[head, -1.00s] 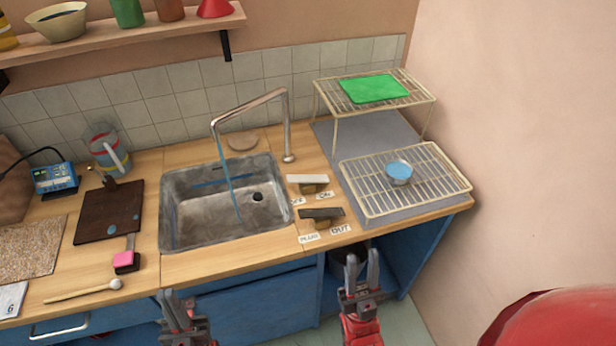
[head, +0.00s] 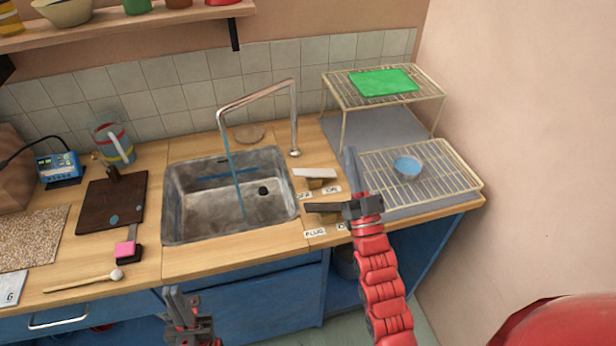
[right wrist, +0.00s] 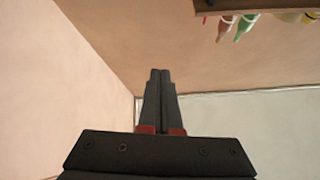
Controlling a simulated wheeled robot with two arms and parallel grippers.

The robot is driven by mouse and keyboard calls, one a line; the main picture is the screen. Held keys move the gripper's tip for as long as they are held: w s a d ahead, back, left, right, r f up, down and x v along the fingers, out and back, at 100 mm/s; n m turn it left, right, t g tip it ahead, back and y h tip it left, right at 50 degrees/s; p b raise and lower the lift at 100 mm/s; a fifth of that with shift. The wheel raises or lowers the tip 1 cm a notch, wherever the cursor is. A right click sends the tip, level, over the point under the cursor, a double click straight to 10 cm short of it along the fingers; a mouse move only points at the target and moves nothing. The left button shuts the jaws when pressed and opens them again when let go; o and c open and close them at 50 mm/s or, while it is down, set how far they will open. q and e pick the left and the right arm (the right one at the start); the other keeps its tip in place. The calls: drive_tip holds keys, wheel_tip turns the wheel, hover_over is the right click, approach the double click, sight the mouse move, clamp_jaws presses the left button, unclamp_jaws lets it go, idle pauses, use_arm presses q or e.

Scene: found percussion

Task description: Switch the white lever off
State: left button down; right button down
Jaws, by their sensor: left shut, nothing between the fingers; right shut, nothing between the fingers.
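The white lever (head: 315,174) sits on a small base on the wooden counter, right of the sink, with OFF and ON labels in front of it. A dark lever (head: 322,207) with PLUG labels is nearer the front edge, partly hidden by my right arm. Blue water runs from the tap (head: 258,94) into the sink. My right gripper (head: 350,153) is shut and empty, pointing up just right of the white lever and apart from it in the picture. It is also shut in the right wrist view (right wrist: 160,75). My left gripper (head: 176,293) is shut and empty, low before the cabinet.
The metal sink (head: 232,235) lies left of the levers. A raised rack holds a green board (head: 383,82). A wall closes the right side.

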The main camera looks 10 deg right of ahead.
drive_tip(key=w+a+f+g, duration=0.1)
drive_tip(key=f+g, duration=0.2)
drive_tip(key=w+a+f+g+b, duration=0.1)
drive_tip(key=f+g, duration=0.2)
drive_tip(key=w+a+f+g+y+b, duration=0.1)
drive_tip(key=w+a+f+g, duration=0.1)
drive_tip(key=f+g, duration=0.1)
drive_tip(key=shift+w+f, duration=0.1)
drive_tip(key=shift+f, duration=0.15)
drive_tip(key=shift+s+a+f+g, duration=0.1)
drive_tip(key=shift+s+f+g, duration=0.15)
drive_tip(key=shift+f+g, duration=0.3)
drive_tip(key=shift+r, duration=0.1)
